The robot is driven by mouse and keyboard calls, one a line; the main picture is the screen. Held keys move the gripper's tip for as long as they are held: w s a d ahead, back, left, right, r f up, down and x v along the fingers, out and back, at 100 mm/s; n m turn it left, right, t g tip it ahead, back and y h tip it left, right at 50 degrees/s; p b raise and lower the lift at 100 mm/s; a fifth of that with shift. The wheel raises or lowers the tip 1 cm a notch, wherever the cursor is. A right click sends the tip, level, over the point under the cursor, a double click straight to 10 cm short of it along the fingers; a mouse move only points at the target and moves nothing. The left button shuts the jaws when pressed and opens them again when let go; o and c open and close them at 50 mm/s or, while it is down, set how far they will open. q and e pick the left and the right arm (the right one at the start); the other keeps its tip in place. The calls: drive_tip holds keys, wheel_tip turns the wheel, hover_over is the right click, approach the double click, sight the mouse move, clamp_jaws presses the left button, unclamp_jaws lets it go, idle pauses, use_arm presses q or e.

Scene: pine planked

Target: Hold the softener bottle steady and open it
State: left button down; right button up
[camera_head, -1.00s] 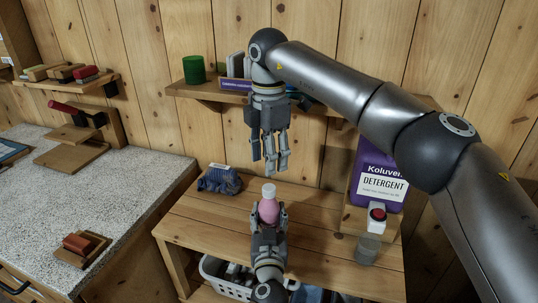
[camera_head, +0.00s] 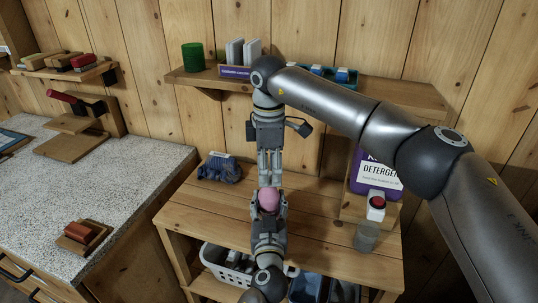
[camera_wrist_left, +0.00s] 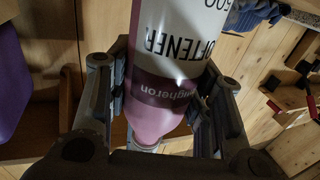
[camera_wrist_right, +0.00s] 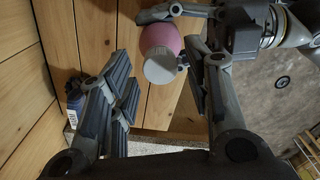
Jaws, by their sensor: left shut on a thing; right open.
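The softener bottle is pink with a white cap and a printed label. In the head view its pink body (camera_head: 268,200) stands upright over the wooden table, and the cap is hidden by my right gripper's fingers. The left wrist view shows its label (camera_wrist_left: 175,45) upside down. My left gripper (camera_head: 268,211) is shut around the bottle from the front; its fingers flank the body. My right gripper (camera_head: 270,178) is open and points down over the bottle's top. In the right wrist view the white cap (camera_wrist_right: 162,68) lies between its spread fingers, with a visible gap on the left side.
A blue bundled item (camera_head: 220,168) lies at the table's back left. A shelf (camera_head: 203,79) hangs behind my right arm. A white basket (camera_head: 226,262) sits below.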

drive_tip(key=shift+f, duration=0.5)
